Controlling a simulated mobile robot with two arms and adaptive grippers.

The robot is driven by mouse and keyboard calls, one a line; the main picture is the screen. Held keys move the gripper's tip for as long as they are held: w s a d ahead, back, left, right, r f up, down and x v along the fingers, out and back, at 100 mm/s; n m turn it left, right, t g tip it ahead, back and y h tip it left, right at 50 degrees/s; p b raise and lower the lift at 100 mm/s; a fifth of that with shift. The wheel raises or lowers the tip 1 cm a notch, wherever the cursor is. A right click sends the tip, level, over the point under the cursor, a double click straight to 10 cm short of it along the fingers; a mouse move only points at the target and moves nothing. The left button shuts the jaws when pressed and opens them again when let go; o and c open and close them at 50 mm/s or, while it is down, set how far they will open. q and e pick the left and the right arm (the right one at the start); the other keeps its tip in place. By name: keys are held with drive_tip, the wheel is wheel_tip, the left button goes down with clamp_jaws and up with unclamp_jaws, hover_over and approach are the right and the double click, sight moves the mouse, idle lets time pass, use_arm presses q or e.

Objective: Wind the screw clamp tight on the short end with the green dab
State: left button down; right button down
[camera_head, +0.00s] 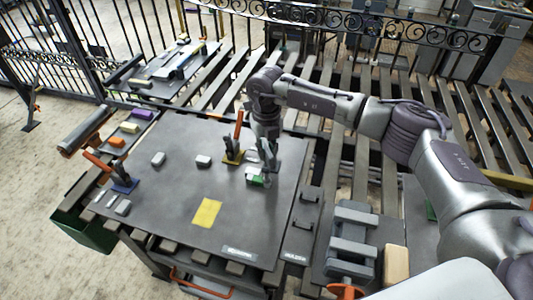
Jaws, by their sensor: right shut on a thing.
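My right gripper (267,158) reaches down over the right part of the dark work table (165,215). It is shut on a grey upright piece, which appears to be the screw clamp (270,178); the fingers hide much of it. Right beside it, on the left, is a green patch (256,181) with small pale pieces (252,170) at it. I cannot tell at this size how tightly the clamp sits. My left gripper is not in view.
A yellow sheet (207,212) lies on the table front. Grey blocks (350,238) stand at the right.

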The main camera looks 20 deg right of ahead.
drive_tip(key=m+b, duration=0.3)
drive_tip(key=m, duration=0.3)
drive_tip(key=shift+w, duration=0.1)
drive_tip(key=m+b, duration=0.2)
drive_tip(key=m, duration=0.4)
drive_tip(key=shift+r+m, duration=0.1)
drive_tip(key=shift+m, duration=0.3)
drive_tip(key=m+b, duration=0.1)
drive_tip(key=m, duration=0.9)
drive_tip(key=shift+w+r+m+b, duration=0.1)
drive_tip(key=shift+r+m+b, duration=0.1)
drive_tip(key=shift+m+b, duration=0.1)
drive_tip(key=c, duration=1.2)
unclamp_jaws()
drive_tip(key=shift+o, duration=0.6)
drive_tip(key=shift+f, duration=0.15)
